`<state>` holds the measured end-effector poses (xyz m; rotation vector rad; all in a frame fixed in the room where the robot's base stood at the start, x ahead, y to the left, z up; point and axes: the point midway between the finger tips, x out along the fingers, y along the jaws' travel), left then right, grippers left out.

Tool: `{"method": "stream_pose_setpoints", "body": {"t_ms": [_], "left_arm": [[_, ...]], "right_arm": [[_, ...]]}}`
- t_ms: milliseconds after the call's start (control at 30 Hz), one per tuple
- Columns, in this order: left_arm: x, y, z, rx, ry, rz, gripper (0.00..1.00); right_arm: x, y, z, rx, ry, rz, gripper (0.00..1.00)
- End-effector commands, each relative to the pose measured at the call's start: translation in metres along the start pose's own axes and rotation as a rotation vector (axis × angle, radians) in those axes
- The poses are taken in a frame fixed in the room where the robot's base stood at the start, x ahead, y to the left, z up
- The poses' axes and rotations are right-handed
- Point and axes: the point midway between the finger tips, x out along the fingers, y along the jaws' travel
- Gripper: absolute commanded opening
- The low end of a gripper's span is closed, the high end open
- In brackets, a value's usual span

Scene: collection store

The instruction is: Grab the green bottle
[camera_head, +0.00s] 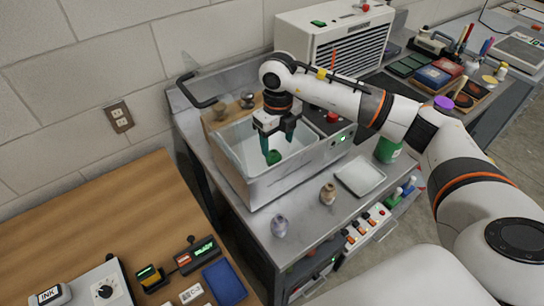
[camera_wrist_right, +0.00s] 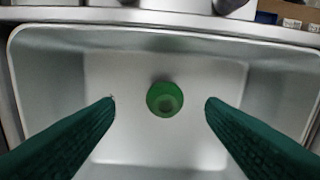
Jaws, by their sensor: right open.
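The green bottle (camera_wrist_right: 165,99) is seen from above in the right wrist view, round, near the middle of a metal basin (camera_wrist_right: 75,30). In the head view the bottle (camera_head: 273,158) shows low in the basin (camera_head: 228,165), just below my right gripper. My right gripper (camera_head: 277,146) points down over the basin with its dark green fingers apart. In the wrist view the fingers (camera_wrist_right: 160,104) stand left and right of the bottle with clear gaps, not touching it. The bottle's lower part is hard to make out. My left gripper is not in view.
The basin's walls surround the bottle. A green container (camera_head: 388,150) stands at right. A white vented box (camera_head: 335,38) is behind.

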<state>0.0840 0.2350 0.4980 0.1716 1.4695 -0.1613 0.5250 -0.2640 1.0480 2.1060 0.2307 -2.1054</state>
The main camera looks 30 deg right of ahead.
Motion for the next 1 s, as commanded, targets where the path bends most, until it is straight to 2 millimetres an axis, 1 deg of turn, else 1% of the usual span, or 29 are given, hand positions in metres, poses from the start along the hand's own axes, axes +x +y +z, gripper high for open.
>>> {"method": "stream_pose_setpoints", "body": {"t_ms": [33,100,233,367,500,600,733,900,933,1000], "left_arm": [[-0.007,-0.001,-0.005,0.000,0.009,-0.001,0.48],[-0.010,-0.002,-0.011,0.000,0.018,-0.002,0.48],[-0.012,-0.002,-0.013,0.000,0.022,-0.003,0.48],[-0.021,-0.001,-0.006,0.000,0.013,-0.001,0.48],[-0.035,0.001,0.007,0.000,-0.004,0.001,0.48],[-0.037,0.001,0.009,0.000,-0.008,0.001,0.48],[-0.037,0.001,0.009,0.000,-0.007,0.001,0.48],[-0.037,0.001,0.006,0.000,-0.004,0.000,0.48],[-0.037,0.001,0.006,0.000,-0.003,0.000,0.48],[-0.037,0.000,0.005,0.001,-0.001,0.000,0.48]], "right_arm": [[0.006,0.000,0.001,0.000,-0.004,0.000,0.65],[0.016,0.000,0.000,0.001,-0.004,-0.001,0.65],[0.026,0.000,0.000,0.001,-0.001,0.001,0.65],[0.036,-0.003,-0.002,0.000,-0.003,-0.001,0.65],[0.057,-0.007,-0.005,0.001,-0.005,-0.001,0.65],[0.071,-0.006,-0.005,0.001,-0.002,-0.001,0.65],[0.079,-0.006,-0.005,0.000,0.000,0.000,0.65],[0.080,-0.006,-0.006,0.000,0.001,0.000,0.65],[0.080,-0.006,-0.006,0.000,0.001,0.000,0.63],[0.080,-0.006,-0.006,0.000,0.001,0.000,0.51]]}}
